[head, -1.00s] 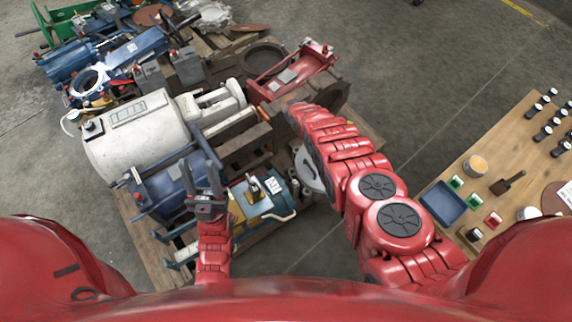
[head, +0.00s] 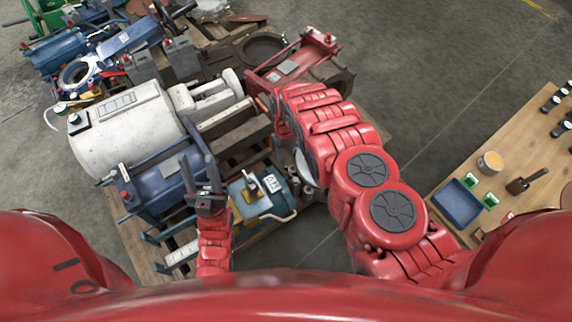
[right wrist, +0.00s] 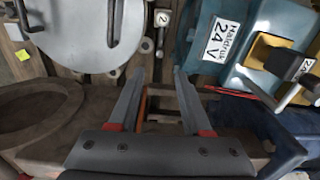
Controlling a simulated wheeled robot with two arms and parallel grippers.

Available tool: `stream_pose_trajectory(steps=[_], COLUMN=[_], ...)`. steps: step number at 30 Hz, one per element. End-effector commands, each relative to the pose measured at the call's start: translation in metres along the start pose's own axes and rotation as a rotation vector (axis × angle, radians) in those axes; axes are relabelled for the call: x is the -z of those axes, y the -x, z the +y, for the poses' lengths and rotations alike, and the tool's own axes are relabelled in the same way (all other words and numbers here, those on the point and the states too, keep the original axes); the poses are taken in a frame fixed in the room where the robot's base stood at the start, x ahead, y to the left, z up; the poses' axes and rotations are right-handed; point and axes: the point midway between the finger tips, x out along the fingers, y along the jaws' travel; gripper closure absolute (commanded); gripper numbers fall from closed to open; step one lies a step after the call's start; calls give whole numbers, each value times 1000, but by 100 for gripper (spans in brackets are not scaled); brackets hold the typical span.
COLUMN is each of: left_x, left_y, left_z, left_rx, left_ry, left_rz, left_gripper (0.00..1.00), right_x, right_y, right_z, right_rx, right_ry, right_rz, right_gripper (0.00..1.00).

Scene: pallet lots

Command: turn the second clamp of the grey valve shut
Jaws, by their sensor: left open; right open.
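The grey valve seems to be the round light-grey body (right wrist: 75,35) at the upper left of the right wrist view. Only a sliver of it (head: 304,166) shows beside my right arm in the head view. A small metal fitting with a white tag reading 2 (right wrist: 162,18) stands at its right edge; it may be the second clamp, and its setting is unclear. My right gripper (right wrist: 160,72) is open and empty, its tips below and apart from that fitting. My right jaws are hidden in the head view. My left gripper (head: 200,165) is open above the dark blue machine.
A teal machine labelled 24 V (right wrist: 218,40) stands right of the tag. A brown ring-shaped part (right wrist: 40,112) lies at left. A white cylinder (head: 125,130) and a red frame (head: 295,65) crowd the pallet. A wooden table (head: 520,150) stands at right, with clear floor between.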

Motion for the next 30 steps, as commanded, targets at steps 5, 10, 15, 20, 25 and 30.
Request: stream_pose_trajectory(steps=[5,10,15,20,25,30], left_x=[-2,-4,-7,-8,-8,-8], left_y=[12,25,43,50,50,50], left_z=[1,1,2,2,2,2], left_rx=[0,0,0,0,0,0], left_ry=[0,0,0,0,0,0], left_rz=[0,0,0,0,0,0], left_gripper=[55,55,55,55,55,55], right_x=[-2,-1,-1,-1,0,0], right_y=[-34,-58,-82,-90,-90,-90], right_z=[0,0,0,0,0,0], right_rx=[0,-1,0,1,0,0], right_ry=[0,0,0,0,0,0], right_rz=[-3,-1,-1,-2,0,-1], right_gripper=[51,51,51,51,51,53])
